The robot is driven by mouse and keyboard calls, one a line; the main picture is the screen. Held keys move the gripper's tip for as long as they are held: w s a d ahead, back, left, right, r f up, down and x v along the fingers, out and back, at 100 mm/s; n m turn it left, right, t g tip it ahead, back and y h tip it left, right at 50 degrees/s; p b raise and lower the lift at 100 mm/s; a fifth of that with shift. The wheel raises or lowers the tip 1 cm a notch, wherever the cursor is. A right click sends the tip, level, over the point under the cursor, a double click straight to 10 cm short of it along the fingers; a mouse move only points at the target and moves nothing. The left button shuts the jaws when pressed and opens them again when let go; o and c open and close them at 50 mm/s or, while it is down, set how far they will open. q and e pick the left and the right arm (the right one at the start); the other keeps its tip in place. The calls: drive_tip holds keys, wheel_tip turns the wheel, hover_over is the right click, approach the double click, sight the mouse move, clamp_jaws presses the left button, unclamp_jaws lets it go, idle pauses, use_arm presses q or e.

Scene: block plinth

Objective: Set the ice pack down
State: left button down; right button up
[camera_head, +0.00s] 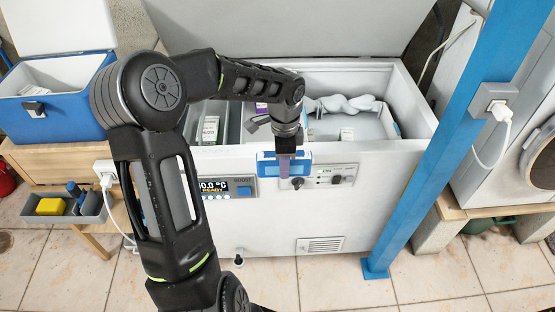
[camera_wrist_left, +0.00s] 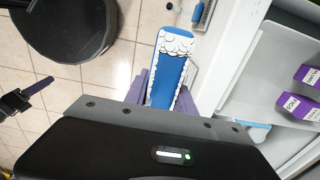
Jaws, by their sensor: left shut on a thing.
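The ice pack (camera_wrist_left: 170,70) is a blue slab with a white frosty pattern at its far end in the left wrist view. My left gripper (camera_wrist_left: 163,93) has its purple fingers on both sides of it and is shut on it. In the head view the left gripper (camera_head: 286,165) points down in front of the freezer's front wall, and the ice pack (camera_head: 267,168) shows as a blue and white piece partly behind the finger. Part of my right gripper (camera_wrist_left: 30,97) shows at the left edge of the wrist view; whether it is open or shut is unclear.
The open chest freezer (camera_head: 415,125) holds boxes and a frosty white bundle (camera_head: 345,104). A blue cooler (camera_head: 60,115) stands open on a wooden bench at left. A grey tray (camera_head: 92,212) holds a yellow block. A blue post (camera_head: 440,140) stands at right.

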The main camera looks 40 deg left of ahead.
sight(294, 172)
use_arm(q)
drive_tip(key=f+n, duration=0.1)
drive_tip(key=w+d+f+n, duration=0.1)
drive_tip(key=n, duration=0.1)
drive_tip(key=d+f+n, duration=0.1)
drive_tip(key=n, duration=0.1)
drive_tip(key=shift+w+d, duration=0.2)
drive_tip(key=shift+w, duration=0.1)
drive_tip(key=d+f+n, duration=0.2)
drive_tip(key=d+f, duration=0.2)
drive_tip(key=d, duration=0.2)
drive_tip(key=w+d+f+n, duration=0.1)
drive_tip(key=d+f+n, duration=0.2)
drive_tip(key=d+f, duration=0.2)
drive_tip(key=shift+d, duration=1.2)
drive_tip(key=shift+s+a, duration=0.1)
